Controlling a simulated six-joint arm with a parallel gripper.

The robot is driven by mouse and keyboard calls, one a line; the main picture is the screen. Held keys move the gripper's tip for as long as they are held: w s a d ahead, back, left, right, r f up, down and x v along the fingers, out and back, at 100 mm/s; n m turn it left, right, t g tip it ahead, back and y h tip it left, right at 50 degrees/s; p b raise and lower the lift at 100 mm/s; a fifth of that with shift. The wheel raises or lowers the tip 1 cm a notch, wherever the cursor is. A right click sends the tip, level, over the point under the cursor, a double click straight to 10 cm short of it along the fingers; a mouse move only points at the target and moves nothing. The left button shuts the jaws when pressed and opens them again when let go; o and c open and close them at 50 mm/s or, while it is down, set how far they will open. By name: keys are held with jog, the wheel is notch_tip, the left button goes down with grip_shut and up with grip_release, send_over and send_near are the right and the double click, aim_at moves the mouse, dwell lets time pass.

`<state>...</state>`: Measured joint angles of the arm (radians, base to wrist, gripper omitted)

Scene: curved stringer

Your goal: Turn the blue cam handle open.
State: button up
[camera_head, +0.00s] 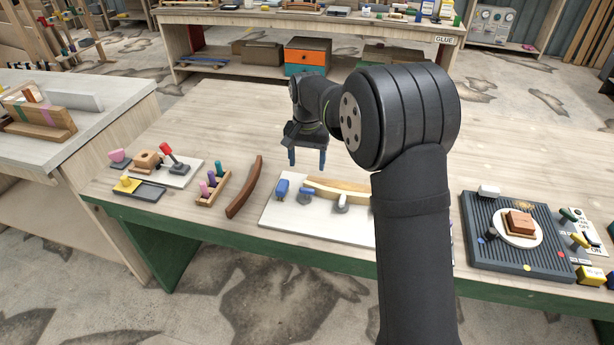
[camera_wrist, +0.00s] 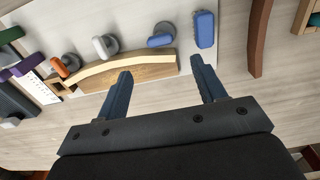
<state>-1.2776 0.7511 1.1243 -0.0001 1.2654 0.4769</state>
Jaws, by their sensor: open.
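The blue cam handle (camera_wrist: 160,41) sits on a grey round cam on a pale board (camera_wrist: 138,15), beside the curved edge of a light wood strip (camera_wrist: 120,66). It also shows in the head view (camera_head: 306,191). A separate blue block (camera_wrist: 204,29) stands near it at the strip's end. A white cam handle (camera_wrist: 101,46) and an orange one (camera_wrist: 60,66) stand further along the strip. My gripper (camera_wrist: 161,70) is open and empty, fingers pointing towards the board. In the head view my gripper (camera_head: 307,158) is above the table, behind the board. My arm hides the board's right part.
A dark brown curved strip (camera_head: 245,187) lies left of the board, near a small rack with coloured pegs (camera_head: 212,187). A ribbed dark panel (camera_head: 510,250) lies to the right. The table behind the board is mostly clear.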

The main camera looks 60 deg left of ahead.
notch_tip(320, 180, up, 8)
send_over(307, 189)
jog(key=shift+f, duration=0.1)
dwell(0.3)
notch_tip(307, 189, down, 17)
jog(key=shift+f, duration=0.2)
dwell(0.4)
jog(key=shift+m, duration=0.5)
notch_tip(307, 189, up, 17)
jog(key=f+n, duration=0.3)
jog(key=f, duration=0.1)
jog(key=f+n, duration=0.3)
jog(key=f, duration=0.1)
jog(key=f+n, duration=0.3)
jog(key=f, duration=0.1)
jog(key=shift+w+a+f, duration=0.1)
jog(key=shift+a+f, duration=0.05)
jog(key=shift+a, duration=0.15)
jog(key=shift+f+n, duration=0.7)
jog(key=shift+f, duration=0.1)
dwell(1.1)
